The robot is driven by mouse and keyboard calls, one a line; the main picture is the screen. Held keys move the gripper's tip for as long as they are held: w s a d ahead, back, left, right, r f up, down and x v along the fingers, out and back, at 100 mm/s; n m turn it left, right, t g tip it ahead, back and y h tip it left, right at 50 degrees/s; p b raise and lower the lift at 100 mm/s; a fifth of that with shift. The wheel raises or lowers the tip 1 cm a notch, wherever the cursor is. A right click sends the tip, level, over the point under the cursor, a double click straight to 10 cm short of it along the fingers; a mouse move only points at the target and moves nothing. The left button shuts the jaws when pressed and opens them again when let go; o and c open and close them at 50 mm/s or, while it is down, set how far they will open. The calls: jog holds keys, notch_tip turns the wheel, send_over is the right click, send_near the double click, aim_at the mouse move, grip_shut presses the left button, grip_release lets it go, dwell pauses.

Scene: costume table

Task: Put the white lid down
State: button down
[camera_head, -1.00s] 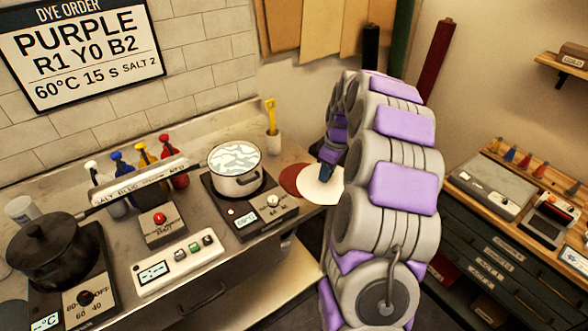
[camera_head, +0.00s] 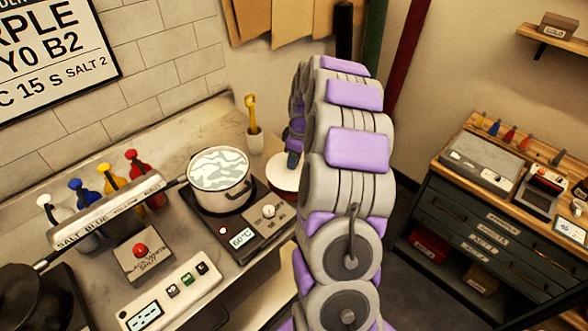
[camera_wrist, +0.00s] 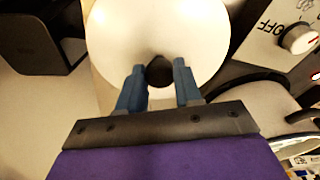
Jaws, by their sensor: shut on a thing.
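The white lid (camera_head: 283,174) is a round disc at the counter's right end, partly behind my arm in the head view. It fills the top of the wrist view (camera_wrist: 125,35). My gripper (camera_wrist: 159,72) is shut on its dark knob, one blue finger on each side. A red-brown round pad (camera_head: 279,194) shows as a thin rim below the lid. I cannot tell whether the lid touches it. The white pot (camera_head: 220,183) stands uncovered on its hot plate, left of the lid, with pale, rippled liquid inside.
A cup with a yellow tool (camera_head: 254,140) stands behind the lid. The hot plate's control panel (camera_head: 255,224) is close on the left. A dark pot (camera_head: 28,298) is at the far left. A drawer cabinet (camera_head: 470,225) stands across a floor gap on the right.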

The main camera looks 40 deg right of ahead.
jog(key=f, duration=0.2)
jog(key=f+b, duration=0.1)
jog(key=f, duration=0.1)
jog(key=shift+d+f, duration=0.1)
jog(key=shift+d, duration=0.25)
jog(key=shift+a, duration=0.15)
jog(key=c, duration=0.8)
grip_release()
jog(key=shift+o, duration=0.2)
